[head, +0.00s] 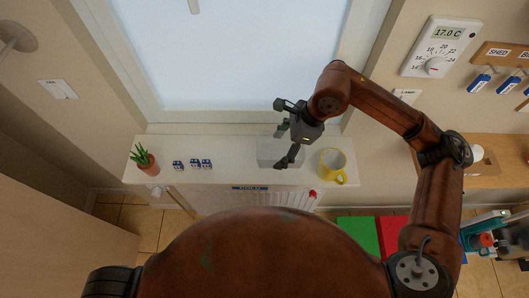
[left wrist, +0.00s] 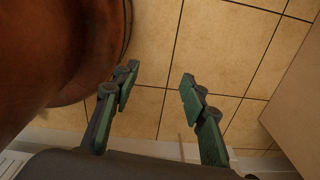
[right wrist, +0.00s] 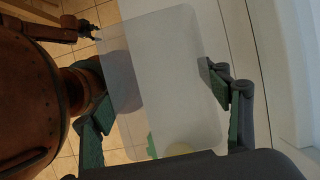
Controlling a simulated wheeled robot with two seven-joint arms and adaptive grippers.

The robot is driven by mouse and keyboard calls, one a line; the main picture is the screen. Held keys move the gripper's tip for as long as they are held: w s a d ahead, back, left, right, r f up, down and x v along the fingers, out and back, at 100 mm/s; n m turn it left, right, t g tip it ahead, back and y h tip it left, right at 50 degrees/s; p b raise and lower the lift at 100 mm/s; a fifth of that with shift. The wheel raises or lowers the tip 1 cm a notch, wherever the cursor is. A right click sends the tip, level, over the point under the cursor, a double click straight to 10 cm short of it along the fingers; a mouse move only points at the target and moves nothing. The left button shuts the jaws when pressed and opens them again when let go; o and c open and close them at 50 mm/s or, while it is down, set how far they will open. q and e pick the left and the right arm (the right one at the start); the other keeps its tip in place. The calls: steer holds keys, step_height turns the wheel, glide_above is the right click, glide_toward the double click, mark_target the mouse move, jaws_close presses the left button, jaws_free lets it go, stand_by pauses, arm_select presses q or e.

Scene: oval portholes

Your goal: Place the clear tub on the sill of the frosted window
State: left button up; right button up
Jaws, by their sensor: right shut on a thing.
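The clear tub (head: 267,153) is a see-through, faintly grey box. In the head view it shows over the sill (head: 228,173) of the frosted window (head: 235,50), left of the yellow mug. My right gripper (head: 288,143) is shut on the tub; in the right wrist view the tub (right wrist: 165,75) fills the space between the fingers. I cannot tell whether its bottom touches the sill. My left gripper (left wrist: 157,88) is open and empty above the tiled floor, and it is outside the head view.
The yellow mug (head: 333,166) stands on the sill close right of the tub. A potted plant (head: 147,160) and small dark-blue and white items (head: 200,164) stand on its left part. Between these and the tub the sill is bare. A thermostat (head: 439,46) hangs at right.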

mark_target(269, 150)
steer(key=a+f, duration=0.1)
steer(key=w+a+f, duration=0.1)
steer(key=f, duration=0.1)
steer(key=w+a+f, duration=0.1)
steer(key=f, duration=0.1)
steer(key=shift+a+p, duration=0.2)
steer(key=shift+p, duration=0.1)
steer(key=shift+a+f, duration=0.2)
steer(key=shift+f, duration=0.05)
step_height(269, 150, down, 3)
steer(key=shift+a+f+p, duration=0.1)
steer(key=shift+a+p, duration=0.05)
steer(key=shift+p, duration=0.4)
steer(key=shift+w, duration=0.1)
steer(key=shift+f, duration=0.2)
arm_select(q)
steer(key=shift+w+r, duration=0.4)
steer(key=shift+w, duration=0.25)
steer(key=shift+w+r, duration=0.4)
steer(key=shift+w, duration=0.2)
arm_select(e)
steer(key=o, duration=1.2)
steer(key=shift+c, duration=0.2)
